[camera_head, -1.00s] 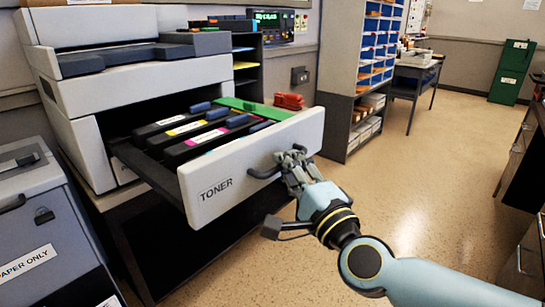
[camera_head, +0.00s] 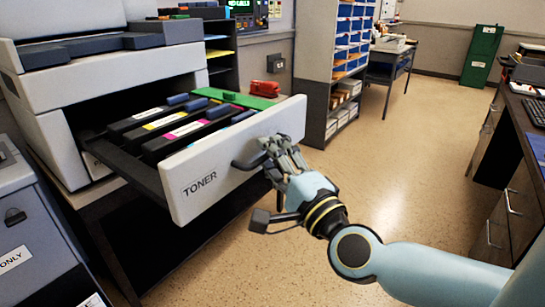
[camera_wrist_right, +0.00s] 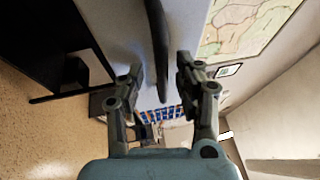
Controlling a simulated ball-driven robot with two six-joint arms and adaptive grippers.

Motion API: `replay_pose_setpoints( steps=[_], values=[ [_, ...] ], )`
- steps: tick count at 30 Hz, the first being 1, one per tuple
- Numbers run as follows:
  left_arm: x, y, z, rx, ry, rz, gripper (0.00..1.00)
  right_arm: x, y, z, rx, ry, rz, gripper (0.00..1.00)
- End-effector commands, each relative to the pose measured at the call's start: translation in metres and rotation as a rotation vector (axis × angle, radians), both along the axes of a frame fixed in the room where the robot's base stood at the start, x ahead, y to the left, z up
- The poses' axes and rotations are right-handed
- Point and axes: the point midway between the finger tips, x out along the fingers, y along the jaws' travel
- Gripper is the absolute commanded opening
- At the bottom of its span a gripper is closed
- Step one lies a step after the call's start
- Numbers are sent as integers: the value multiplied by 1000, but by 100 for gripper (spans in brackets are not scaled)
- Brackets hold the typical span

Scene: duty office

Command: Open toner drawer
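The toner drawer (camera_head: 236,160) stands pulled out of the printer (camera_head: 120,80). Its pale front bears the word TONER and a dark handle (camera_head: 246,164). Inside lie several black cartridges (camera_head: 185,135) with blue ends and coloured labels. My right gripper (camera_head: 272,150) is at the right part of the handle, in front of the drawer face. In the right wrist view the two fingers (camera_wrist_right: 160,80) are apart, and the dark handle bar (camera_wrist_right: 158,45) runs between them, with gaps visible beside it. My left gripper is not in view.
A grey bin (camera_head: 40,235) stands at the lower left. A red stapler (camera_head: 265,88) lies behind the drawer. A shelf unit (camera_head: 318,70) stands beyond, and a desk with drawers (camera_head: 510,190) is at the right. The floor (camera_head: 400,145) between is clear.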

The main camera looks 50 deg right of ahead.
Motion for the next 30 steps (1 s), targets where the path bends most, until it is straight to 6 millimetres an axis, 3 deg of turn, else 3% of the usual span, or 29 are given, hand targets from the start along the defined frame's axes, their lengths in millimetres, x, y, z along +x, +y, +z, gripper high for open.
replay_pose_setpoints(
  steps=[8,21,30],
  values=[
    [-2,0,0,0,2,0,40,-14,4,-3,0,1,-2,34],
    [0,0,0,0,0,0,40,-98,32,-18,0,2,-2,34],
    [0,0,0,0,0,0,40,-113,38,-20,0,-1,0,34]
  ],
)
